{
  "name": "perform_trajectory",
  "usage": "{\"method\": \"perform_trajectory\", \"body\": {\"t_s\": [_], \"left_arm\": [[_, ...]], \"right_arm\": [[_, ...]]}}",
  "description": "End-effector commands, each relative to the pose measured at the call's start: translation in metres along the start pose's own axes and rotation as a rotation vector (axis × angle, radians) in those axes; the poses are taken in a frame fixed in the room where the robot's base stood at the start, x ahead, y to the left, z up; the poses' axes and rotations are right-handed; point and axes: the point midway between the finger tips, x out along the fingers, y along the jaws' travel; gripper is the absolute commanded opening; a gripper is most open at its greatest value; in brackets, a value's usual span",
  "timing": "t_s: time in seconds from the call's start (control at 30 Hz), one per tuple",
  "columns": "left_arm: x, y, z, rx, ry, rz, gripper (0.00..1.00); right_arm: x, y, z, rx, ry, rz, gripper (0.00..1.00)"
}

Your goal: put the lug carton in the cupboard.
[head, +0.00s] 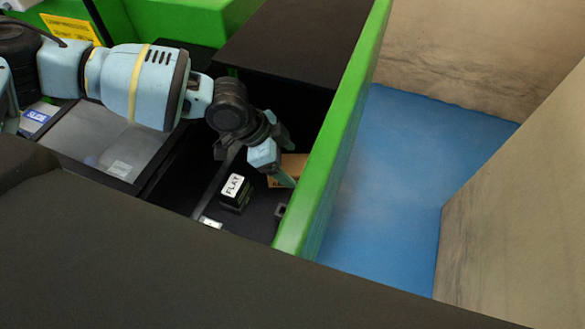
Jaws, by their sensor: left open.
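A brown cardboard box, which looks like the lug carton (292,167), sits in the dark recess behind the green panel (335,130). Only part of it shows, because my left gripper covers its near side. My left gripper (284,160) is open and reaches down into the recess, with its fingers at the carton. I cannot tell whether they touch it. The cupboard cannot be told for sure; the dark recess (262,205) with green walls may be part of it. My right gripper is not in view.
The green panel rises close to the gripper's right. Blue floor (385,190) beyond it is clear, beside pale walls.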

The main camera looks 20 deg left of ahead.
Motion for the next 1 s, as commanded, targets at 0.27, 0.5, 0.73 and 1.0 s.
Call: {"method": "perform_trajectory", "body": {"t_s": [0.27, 0.5, 0.73, 1.0], "left_arm": [[0.028, 0.000, 0.001, 0.000, -0.001, 0.000, 0.80], [0.028, 0.000, 0.000, 0.000, 0.001, 0.000, 0.80], [0.028, 0.000, 0.001, 0.000, 0.000, 0.000, 0.80], [0.031, 0.000, 0.002, 0.001, 0.001, -0.001, 0.80]], "right_arm": [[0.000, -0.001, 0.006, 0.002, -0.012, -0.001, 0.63], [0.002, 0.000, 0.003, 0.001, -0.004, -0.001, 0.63], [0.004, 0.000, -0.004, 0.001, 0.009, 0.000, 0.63], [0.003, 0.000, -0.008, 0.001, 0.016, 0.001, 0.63]]}}
